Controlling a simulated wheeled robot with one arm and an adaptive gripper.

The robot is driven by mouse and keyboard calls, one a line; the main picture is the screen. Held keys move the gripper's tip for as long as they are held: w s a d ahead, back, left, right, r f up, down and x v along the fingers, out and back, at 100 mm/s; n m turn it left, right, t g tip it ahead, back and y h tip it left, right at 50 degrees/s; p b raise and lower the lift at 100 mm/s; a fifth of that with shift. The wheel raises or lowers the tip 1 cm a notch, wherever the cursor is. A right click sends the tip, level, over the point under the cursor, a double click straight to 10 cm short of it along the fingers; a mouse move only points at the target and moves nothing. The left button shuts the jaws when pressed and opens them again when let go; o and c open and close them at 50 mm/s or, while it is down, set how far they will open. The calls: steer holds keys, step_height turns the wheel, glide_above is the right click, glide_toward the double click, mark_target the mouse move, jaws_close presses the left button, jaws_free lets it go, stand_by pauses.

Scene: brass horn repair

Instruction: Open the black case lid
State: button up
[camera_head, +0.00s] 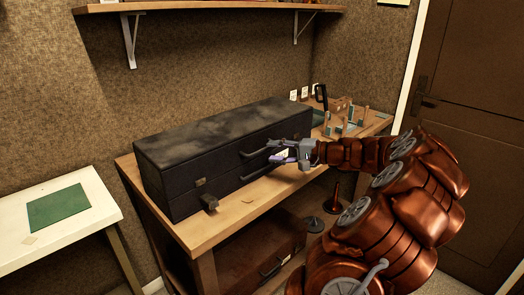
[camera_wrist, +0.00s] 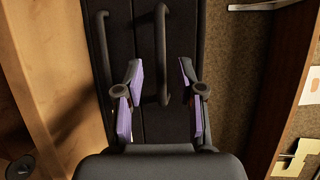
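The long black case (camera_head: 225,145) lies on the wooden bench with its lid (camera_head: 225,128) down and closed. Two bar handles show on its front, an upper handle (camera_wrist: 161,40) and a lower handle (camera_wrist: 103,40) in the wrist view. In the head view my gripper (camera_head: 276,150) partly hides the handles' right ends.
The wooden bench (camera_head: 235,215) has small fixtures (camera_head: 350,122) right of the case. A shelf (camera_head: 200,6) hangs on the wall above. Another case (camera_head: 262,262) lies below the bench. A white table with a green mat (camera_head: 58,207) stands at left.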

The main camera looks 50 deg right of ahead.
mark_target(262, 151)
steer(key=shift+p+x, duration=0.3)
steer(key=shift+x, duration=2.1)
steer(key=shift+c, duration=0.3)
jaws_close()
